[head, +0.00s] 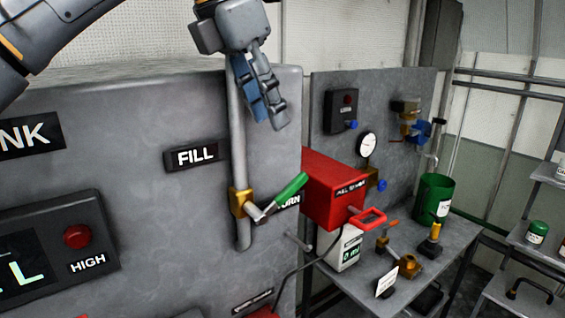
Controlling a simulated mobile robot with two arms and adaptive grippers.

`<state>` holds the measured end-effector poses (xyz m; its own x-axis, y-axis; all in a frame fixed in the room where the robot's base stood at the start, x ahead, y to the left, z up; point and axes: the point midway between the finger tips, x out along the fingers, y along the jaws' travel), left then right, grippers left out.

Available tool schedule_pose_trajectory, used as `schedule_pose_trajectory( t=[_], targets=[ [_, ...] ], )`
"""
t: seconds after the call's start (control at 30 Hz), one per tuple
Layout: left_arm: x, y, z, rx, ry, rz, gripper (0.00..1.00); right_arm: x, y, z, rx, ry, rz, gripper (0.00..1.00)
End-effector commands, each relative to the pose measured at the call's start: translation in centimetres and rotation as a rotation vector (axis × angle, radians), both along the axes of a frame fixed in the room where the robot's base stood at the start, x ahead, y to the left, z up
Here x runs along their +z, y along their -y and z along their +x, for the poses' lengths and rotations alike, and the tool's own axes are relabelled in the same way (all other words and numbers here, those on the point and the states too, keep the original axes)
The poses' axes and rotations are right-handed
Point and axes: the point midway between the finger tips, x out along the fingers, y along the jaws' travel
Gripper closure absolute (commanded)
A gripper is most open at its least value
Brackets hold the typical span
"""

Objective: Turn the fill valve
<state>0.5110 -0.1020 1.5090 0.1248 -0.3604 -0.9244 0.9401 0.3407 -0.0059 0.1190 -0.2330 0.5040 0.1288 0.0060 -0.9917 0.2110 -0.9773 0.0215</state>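The fill valve has a brass body (240,203) on a vertical grey pipe (238,155) on the tank's grey panel. Its lever has a green handle (290,197) that points right and slightly up, away from the pipe. The FILL label (196,156) is left of the pipe, above the valve. My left gripper (266,120) hangs above the valve, in front of the pipe's upper part, fingers pointing down. It is clear of the handle and holds nothing visible. Its two fingers overlap in this view, so their opening is unclear. My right gripper is out of view.
A red box (333,190) is just right of the green handle. A bench (450,240) on the right carries a green bucket (433,198) and brass fittings (408,266). A red button (77,236) is at left.

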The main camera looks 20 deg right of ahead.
Motion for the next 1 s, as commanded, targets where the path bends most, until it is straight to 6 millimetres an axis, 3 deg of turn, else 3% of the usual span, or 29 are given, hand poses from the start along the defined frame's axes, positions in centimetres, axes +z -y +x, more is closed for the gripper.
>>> schedule_pose_trajectory(
  t=[0.1,0.3,0.47,0.73,1.0],
  targets=[
    [-0.6,0.2,0.1,-0.001,-0.001,0.002,0.66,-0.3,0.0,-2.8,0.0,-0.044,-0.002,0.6],
    [-3.6,1.3,0.5,-0.002,-0.004,0.003,0.66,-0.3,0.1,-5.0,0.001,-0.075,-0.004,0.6],
    [-6.8,2.5,1.0,-0.001,-0.004,0.003,0.66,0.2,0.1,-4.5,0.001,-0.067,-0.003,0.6],
    [-11.1,4.3,1.5,0.0,-0.004,0.001,0.66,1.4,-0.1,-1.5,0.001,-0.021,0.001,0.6],
    [-12.8,4.9,1.7,0.001,-0.001,0.0,0.66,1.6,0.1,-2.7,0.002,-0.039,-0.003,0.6]
  ],
)
